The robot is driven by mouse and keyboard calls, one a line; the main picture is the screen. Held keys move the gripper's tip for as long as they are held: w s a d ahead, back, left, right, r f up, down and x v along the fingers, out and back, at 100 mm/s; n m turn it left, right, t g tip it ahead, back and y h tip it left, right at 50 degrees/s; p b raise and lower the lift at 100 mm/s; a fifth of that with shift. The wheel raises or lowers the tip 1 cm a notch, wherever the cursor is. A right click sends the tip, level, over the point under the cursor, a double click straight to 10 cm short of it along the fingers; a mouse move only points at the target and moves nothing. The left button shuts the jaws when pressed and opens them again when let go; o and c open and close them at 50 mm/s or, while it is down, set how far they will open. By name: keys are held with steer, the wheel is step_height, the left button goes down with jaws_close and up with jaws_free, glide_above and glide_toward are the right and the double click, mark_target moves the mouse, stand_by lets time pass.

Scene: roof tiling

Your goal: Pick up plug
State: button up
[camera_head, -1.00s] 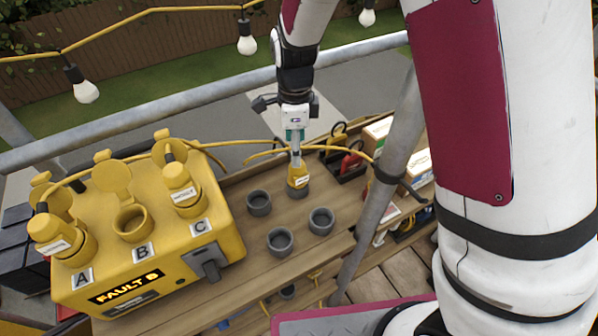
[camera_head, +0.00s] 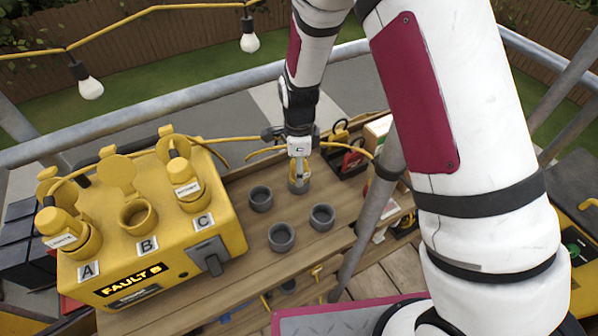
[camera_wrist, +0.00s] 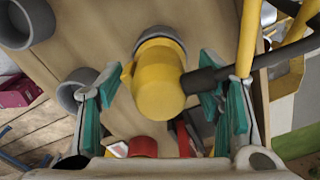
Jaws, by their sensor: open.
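A yellow plug (camera_head: 303,174) stands upright in a grey ring holder (camera_head: 299,187) on the wooden shelf, mostly hidden by my gripper (camera_head: 299,166). In the wrist view the yellow plug (camera_wrist: 158,82) sits in its holder, with a dark cable leaving to the right. My gripper (camera_wrist: 160,98) is open there, its teal-padded fingers on either side of the plug with visible gaps. Two other yellow plugs sit in the yellow fault box (camera_head: 190,250): one in socket A (camera_head: 62,226) and one in socket C (camera_head: 184,180). Socket B (camera_head: 138,217) is empty, its lid raised.
Three empty grey ring holders (camera_head: 282,237) are on the shelf near the plug. A metal scaffold pole (camera_head: 368,220) rises to the right of them. A rail (camera_head: 170,105) runs behind the shelf. Red and black items (camera_head: 352,160) lie at the back right.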

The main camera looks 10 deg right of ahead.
steer(key=c, duration=1.4)
steer(key=shift+o, duration=0.2)
steer(key=shift+r, duration=0.15)
